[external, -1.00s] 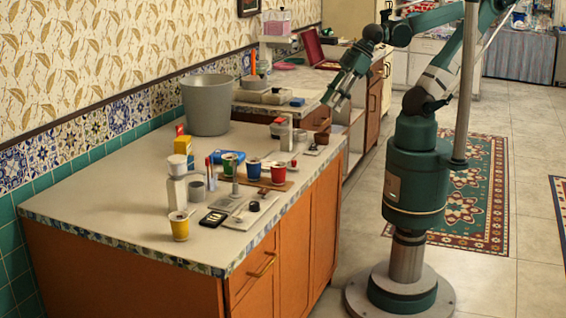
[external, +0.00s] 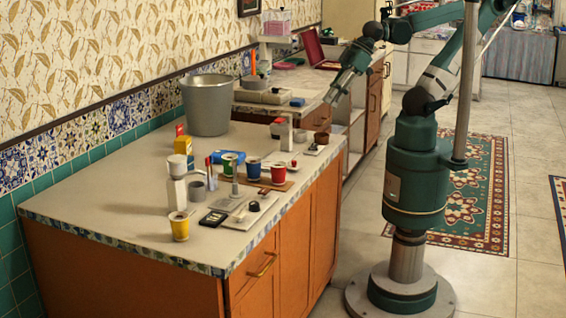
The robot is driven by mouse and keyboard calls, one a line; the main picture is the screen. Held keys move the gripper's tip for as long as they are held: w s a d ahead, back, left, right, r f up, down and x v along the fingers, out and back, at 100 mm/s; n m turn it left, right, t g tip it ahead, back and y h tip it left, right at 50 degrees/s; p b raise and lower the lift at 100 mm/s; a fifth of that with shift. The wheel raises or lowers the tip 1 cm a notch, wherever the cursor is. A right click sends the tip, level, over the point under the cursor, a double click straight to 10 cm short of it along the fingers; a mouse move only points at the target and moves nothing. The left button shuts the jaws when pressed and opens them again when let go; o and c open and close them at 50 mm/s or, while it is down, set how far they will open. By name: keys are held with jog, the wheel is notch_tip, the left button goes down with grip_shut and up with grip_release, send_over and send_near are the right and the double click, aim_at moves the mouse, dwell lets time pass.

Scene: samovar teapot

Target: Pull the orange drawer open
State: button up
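The orange drawer (external: 246,270) is at the top of the near end of the orange-brown counter's front. It looks flush with the cabinet. A brass bar handle (external: 264,265) is across it. My gripper (external: 332,98) is high above the right side of the counter, angled down and to the left. It is well apart from the drawer and handle, up and to the right of them. It is small here, and I cannot tell how far its fingers are apart. I see nothing held in it.
The countertop (external: 110,208) holds a yellow cup (external: 179,226), a white bottle (external: 177,192), a grey bucket (external: 207,104), a blue cup (external: 253,168) and a red cup (external: 278,173). The floor in front of the drawer is clear.

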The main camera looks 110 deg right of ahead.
jog(key=w+a+r+n+g, duration=0.25)
jog(key=w+a+r, duration=0.45)
jog(key=w+r, duration=0.45)
jog(key=n+g+h, duration=0.2)
jog(key=n+g, duration=0.1)
jog(key=n, duration=0.4)
send_over(270, 262)
jog(key=s+a, duration=0.1)
jog(key=s+a+f+x, duration=0.1)
jog(key=s+a+x, duration=0.1)
jog(key=x, duration=1.1)
jog(key=s+a+x, duration=0.2)
jog(key=x, duration=1.1)
jog(key=s+a+f+x, duration=0.1)
jog(key=s+a+x, duration=0.15)
jog(key=x, duration=1.05)
jog(key=shift+w+a+r, duration=0.15)
jog(key=shift+w+a, duration=0.05)
jog(key=shift+a, duration=0.1)
jog(key=shift+b+x, duration=0.7)
jog(key=shift+x, duration=3.15)
